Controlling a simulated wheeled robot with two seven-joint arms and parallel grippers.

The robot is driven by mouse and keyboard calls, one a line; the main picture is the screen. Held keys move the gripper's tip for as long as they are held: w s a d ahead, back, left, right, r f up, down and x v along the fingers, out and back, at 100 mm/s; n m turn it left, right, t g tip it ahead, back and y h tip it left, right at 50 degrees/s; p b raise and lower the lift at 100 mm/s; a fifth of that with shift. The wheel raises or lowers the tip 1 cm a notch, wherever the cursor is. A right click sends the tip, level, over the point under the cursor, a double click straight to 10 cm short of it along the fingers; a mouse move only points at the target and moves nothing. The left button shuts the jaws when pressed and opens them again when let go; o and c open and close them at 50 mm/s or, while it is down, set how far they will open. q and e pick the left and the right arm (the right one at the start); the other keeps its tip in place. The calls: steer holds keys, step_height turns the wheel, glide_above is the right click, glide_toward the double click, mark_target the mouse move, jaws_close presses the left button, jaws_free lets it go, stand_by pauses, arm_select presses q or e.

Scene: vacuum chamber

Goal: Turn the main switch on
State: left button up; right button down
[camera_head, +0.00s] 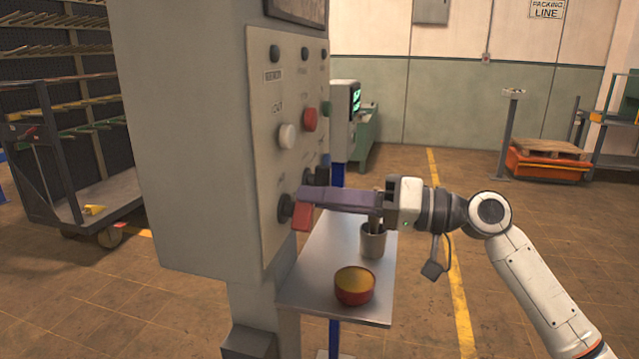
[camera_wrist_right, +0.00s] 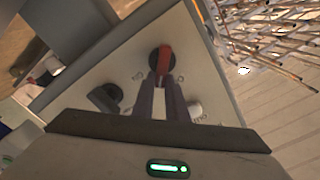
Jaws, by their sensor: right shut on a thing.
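The main switch is a red handle (camera_head: 301,213) on a dark round base (camera_head: 285,209), low on the front panel (camera_head: 268,130) of a grey control cabinet (camera_head: 190,120). My right gripper (camera_head: 306,197) reaches in from the right with its long fingers at the switch. In the right wrist view the red handle (camera_wrist_right: 165,60) sits between the fingertips (camera_wrist_right: 163,82), and the fingers are shut on it. The fingers hide part of the handle in the head view. My left gripper is out of view.
Below my right arm is a metal shelf (camera_head: 318,290) with a red-and-yellow bowl (camera_head: 355,286) and a grey cup (camera_head: 373,243).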

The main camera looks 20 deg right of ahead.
arm_select(q)
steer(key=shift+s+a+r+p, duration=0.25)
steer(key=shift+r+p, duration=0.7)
steer(key=shift+p, duration=0.25)
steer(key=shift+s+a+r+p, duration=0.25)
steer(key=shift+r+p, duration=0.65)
steer(key=shift+p, duration=0.3)
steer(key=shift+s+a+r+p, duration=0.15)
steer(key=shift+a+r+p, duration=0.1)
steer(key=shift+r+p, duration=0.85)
arm_select(e)
steer(key=shift+w+d+f+m, duration=0.1)
steer(key=shift+f+m, duration=0.2)
steer(key=shift+m, duration=1.3)
steer(key=shift+w+d+f+m, duration=0.15)
steer(key=shift+f+m, duration=0.1)
steer(key=shift+m, duration=1.35)
steer(key=shift+w+a+f+m, duration=0.1)
steer(key=shift+f+m, duration=0.2)
steer(key=shift+m, duration=1.3)
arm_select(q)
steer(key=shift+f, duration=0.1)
arm_select(e)
steer(key=c, duration=1.8)
jaws_free()
steer(key=shift+f, duration=0.1)
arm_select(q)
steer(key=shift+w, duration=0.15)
arm_select(e)
steer(key=shift+o, duration=0.2)
